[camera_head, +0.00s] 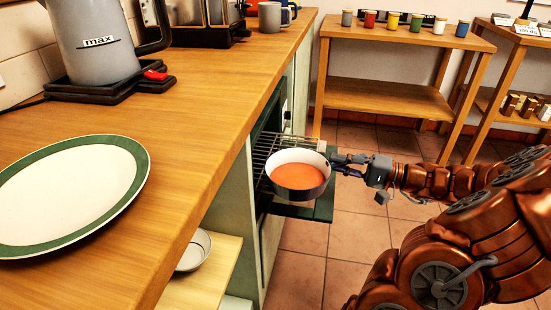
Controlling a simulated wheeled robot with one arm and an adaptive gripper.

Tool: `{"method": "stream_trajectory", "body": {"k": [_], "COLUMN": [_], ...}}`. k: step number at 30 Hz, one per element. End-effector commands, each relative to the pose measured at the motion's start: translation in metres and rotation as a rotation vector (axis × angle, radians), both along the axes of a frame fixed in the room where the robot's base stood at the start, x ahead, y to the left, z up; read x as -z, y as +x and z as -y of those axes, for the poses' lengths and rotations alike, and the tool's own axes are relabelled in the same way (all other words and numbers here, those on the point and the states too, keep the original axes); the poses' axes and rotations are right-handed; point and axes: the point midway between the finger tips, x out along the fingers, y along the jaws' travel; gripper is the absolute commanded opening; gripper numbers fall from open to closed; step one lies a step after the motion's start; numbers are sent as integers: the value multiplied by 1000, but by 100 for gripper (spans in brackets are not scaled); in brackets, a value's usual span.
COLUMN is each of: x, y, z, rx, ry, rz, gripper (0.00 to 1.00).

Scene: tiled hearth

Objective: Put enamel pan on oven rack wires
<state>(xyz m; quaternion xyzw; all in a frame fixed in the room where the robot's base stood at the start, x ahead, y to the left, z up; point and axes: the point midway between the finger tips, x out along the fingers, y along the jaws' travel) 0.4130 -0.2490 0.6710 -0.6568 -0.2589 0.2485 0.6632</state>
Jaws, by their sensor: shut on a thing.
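The enamel pan (299,176) is a round, shallow pan with a dark outside, a pale inner wall and an orange-red inside. It is level in the middle of the view, in front of the open oven. The oven rack (272,143) sticks out from the counter front, its wires showing behind and left of the pan. The pan overlaps the rack in the picture; I cannot tell whether it touches the wires. My gripper (345,161) is at the pan's right side, shut on it. The pan hides part of the rack.
The wooden counter (215,110) fills the left, with a green-rimmed plate (70,190) and a grey kettle (95,40). A dark green oven door (318,210) lies open below the pan. A bowl (195,252) sits on a lower shelf. A wooden shelf table (390,97) stands behind.

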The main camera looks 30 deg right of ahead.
Motion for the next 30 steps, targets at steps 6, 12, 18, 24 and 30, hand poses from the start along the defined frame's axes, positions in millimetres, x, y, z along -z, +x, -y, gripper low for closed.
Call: {"method": "stream_trajectory", "body": {"k": [6, 12, 18, 24, 30], "x": [7, 11, 14, 15, 15], "y": [37, 79, 119, 144, 153], "z": [-3, -6, -7, -7, -7], "rx": [-4, -6, -3, 0, 1], "ry": [-1, -1, -2, 0, 0], "rz": [-1, 0, -1, 0, 1], "gripper": [0, 0, 0, 0, 0]}}
